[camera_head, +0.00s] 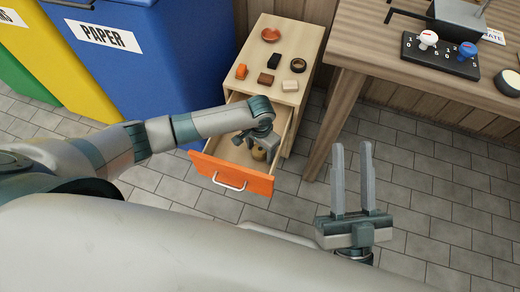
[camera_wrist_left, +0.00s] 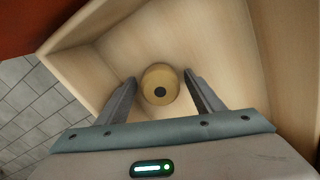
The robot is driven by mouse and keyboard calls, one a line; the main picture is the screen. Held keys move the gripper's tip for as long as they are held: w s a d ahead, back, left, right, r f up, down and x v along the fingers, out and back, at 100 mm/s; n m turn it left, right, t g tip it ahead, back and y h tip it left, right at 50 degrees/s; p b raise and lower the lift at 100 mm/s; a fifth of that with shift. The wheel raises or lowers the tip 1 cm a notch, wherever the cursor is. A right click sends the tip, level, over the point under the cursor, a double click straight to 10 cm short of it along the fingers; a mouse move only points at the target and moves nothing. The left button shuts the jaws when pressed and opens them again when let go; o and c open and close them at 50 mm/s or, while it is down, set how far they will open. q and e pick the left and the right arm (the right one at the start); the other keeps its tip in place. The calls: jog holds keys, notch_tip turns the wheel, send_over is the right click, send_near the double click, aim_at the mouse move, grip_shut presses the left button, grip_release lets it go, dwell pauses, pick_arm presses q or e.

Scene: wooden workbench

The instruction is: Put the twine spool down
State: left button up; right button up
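The twine spool (camera_wrist_left: 160,84) is tan with a dark centre hole. It stands inside the pulled-out drawer (camera_head: 231,174), on the drawer floor as far as I can see. My left gripper (camera_wrist_left: 161,78) is open, with its fingers on either side of the spool and small gaps showing. In the head view my left gripper (camera_head: 262,143) reaches down into the drawer, and the spool (camera_head: 259,153) shows partly under it. My right gripper (camera_head: 353,147) is open and empty over the tiled floor, right of the drawer.
A blue paper bin (camera_head: 150,60) stands to the left. The workbench (camera_head: 375,50) with a switch box (camera_head: 440,55) is at the right.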

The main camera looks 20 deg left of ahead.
aim_at(260, 149)
pick_arm(q)
jog(key=shift+r, duration=0.1)
jog(key=shift+r, duration=0.35)
notch_tip(260, 149, up, 5)
jog(key=shift+r+p, duration=0.2)
jog(key=shift+p, duration=0.85)
notch_tip(260, 149, up, 5)
jog(key=shift+f+p, duration=0.1)
jog(key=shift+p, duration=0.6)
jog(key=shift+r, duration=0.6)
pick_arm(e)
jog(key=w+d+f+g+h, duration=0.1)
jog(key=w+f+g+h, duration=0.1)
jog(key=f+g, duration=0.5)
jog(key=shift+w+d+f+h, duration=0.15)
jog(key=shift+w+f+h, duration=0.5)
jog(key=shift+f, duration=2)
jog(key=shift+w+g, duration=0.25)
jog(key=shift+g, duration=0.05)
jog(key=shift+y, duration=0.25)
